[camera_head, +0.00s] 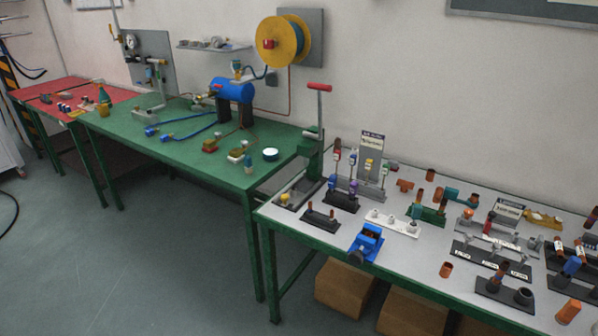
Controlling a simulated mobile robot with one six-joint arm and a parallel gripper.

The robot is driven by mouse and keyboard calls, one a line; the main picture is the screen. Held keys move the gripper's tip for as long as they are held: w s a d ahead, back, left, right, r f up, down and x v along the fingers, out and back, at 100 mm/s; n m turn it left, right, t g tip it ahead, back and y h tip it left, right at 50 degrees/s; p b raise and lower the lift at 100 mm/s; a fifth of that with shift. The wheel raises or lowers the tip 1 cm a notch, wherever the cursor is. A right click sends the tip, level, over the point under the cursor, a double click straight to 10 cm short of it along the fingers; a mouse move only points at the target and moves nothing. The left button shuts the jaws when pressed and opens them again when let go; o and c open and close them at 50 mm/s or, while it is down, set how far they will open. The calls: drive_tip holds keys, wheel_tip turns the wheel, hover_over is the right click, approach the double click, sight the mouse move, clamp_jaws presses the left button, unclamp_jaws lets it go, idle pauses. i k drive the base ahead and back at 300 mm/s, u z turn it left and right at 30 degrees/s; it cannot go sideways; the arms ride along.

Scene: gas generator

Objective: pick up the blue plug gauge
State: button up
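I cannot tell for certain which item is the blue plug gauge. A small blue cylindrical piece (572,265) stands tilted at the right edge, on or just behind a dark base. Small rods with coloured ends, some blue, stand in the racks (343,200) at the back left of the grey-topped bench (408,259). They are too small to tell apart. My gripper is not in view.
A blue vise (367,241) sits at the bench's front left, and a press with a red handle (318,120) behind it. Holders and copper fittings (446,269) crowd the bench. A green table (185,158) stands left. Open floor (150,260) lies in front.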

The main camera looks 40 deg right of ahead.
sight(331, 178)
drive_tip(key=u, duration=1.6)
drive_tip(key=k, duration=0.1)
drive_tip(key=z, duration=2.8)
